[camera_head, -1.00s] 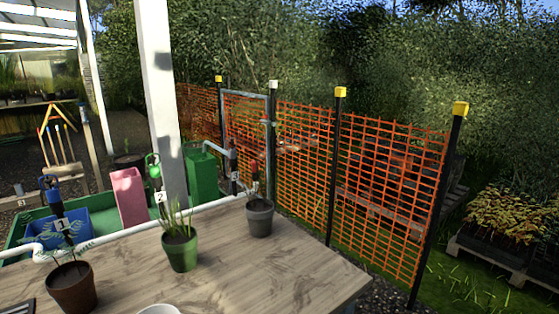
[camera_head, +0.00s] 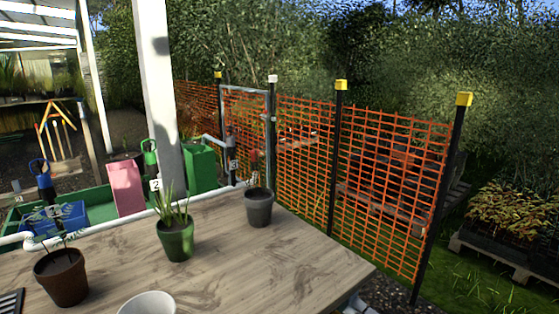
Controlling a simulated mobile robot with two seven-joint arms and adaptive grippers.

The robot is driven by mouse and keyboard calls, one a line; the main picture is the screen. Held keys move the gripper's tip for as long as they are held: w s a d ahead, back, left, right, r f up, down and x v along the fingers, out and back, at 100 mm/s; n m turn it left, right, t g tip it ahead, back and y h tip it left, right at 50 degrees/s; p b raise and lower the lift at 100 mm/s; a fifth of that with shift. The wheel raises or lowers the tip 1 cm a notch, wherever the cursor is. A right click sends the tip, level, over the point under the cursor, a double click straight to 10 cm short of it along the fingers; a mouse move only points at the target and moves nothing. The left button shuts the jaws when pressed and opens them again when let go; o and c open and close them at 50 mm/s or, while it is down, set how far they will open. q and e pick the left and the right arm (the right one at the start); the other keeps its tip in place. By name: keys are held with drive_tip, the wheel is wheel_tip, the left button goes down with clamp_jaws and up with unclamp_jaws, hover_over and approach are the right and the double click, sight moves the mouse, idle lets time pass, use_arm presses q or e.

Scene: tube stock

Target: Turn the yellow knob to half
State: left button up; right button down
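I see no yellow knob that I can make out. A white pipe (camera_head: 112,226) runs behind the table with numbered fittings along it. A dark blue handle (camera_head: 40,172) stands near tag 1, a green handle (camera_head: 150,150) near tag 2 (camera_head: 156,185), and a dark fitting (camera_head: 231,142) near tag 3 (camera_head: 234,164). Whether these handles turn cannot be told. Neither of my grippers is in view.
The wooden table (camera_head: 235,265) carries a brown pot (camera_head: 61,280), a green pot (camera_head: 176,242), a grey pot (camera_head: 259,210) and a white bowl (camera_head: 148,303). A white post (camera_head: 158,90) stands behind.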

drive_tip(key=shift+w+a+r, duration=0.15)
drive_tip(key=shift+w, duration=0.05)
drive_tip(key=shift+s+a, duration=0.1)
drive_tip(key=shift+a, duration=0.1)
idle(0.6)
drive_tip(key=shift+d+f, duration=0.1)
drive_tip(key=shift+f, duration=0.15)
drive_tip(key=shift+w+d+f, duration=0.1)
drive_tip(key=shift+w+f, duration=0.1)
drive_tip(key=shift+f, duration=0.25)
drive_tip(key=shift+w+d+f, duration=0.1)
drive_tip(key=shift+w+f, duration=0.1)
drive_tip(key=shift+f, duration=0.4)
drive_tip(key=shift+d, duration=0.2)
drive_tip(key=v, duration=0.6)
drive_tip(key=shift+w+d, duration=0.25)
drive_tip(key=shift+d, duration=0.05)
